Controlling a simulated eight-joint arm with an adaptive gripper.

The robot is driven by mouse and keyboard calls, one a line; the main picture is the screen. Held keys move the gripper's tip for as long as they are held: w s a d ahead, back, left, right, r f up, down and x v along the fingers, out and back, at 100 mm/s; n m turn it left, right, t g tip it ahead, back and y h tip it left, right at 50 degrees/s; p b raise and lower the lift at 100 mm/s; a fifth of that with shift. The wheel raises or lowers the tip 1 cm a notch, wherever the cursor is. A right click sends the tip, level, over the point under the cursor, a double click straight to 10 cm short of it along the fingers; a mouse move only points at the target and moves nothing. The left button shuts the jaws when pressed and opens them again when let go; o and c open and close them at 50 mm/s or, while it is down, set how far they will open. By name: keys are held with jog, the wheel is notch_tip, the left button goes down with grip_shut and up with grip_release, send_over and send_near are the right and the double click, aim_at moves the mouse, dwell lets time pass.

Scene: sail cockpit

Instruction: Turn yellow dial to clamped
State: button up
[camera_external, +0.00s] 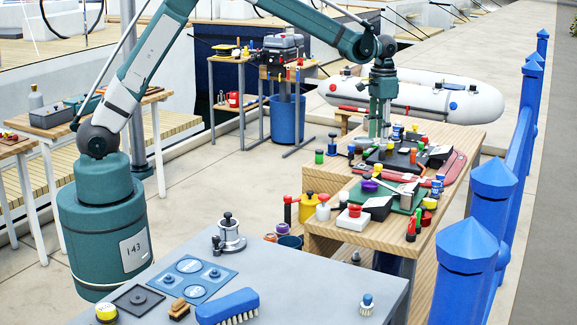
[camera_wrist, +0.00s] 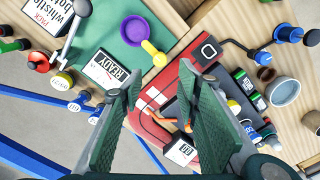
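My gripper (camera_wrist: 160,84) points down over the wooden bench, its two green ribbed fingers apart with nothing between them. In the external view my gripper (camera_external: 378,138) is above the far part of the bench. I cannot tell for certain which yellow part is the dial. A yellow knob (camera_wrist: 65,79) sits beside the green board at the left of the wrist view. A purple round cup (camera_wrist: 134,30) with a yellow handle-like piece (camera_wrist: 154,52) lies at the top centre. No "clamped" mark is readable.
A red case (camera_wrist: 188,75) lies below the fingers. Blue railing posts (camera_external: 465,265) line the bench's right side. A grey table (camera_external: 290,275) stands in front.

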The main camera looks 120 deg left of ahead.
jog(key=shift+r, duration=0.8)
jog(key=shift+d, duration=0.1)
jog(key=d+r+m+t, duration=0.1)
jog(key=d+r, duration=0.4)
jog(key=d, duration=0.7)
jog(key=d+r+m+t+y, duration=0.15)
jog(key=d+r, duration=0.35)
jog(key=d, duration=0.7)
jog(key=d+r+m, duration=0.1)
jog(key=d+r, duration=0.5)
jog(key=d, duration=0.6)
jog(key=s+d+m+t, duration=0.1)
jog(key=s+d, duration=0.4)
jog(key=d, duration=0.4)
jog(key=s+d+m+t, duration=0.15)
jog(key=s+d, duration=0.25)
jog(key=d, duration=0.5)
jog(key=s+d+f+m+t, duration=0.1)
jog(key=s+d+f, duration=0.1)
jog(key=s+d, duration=0.4)
jog(key=s+d+f+m+t+h+b, duration=0.1)
jog(key=s+d+f, duration=0.2)
jog(key=s+d, duration=0.4)
jog(key=shift+d+f+m, duration=0.25)
jog(key=shift+d+m, duration=0.05)
jog(key=shift+s+f+h, duration=0.1)
jog(key=shift+f+h, duration=0.05)
jog(key=shift+h, duration=0.1)
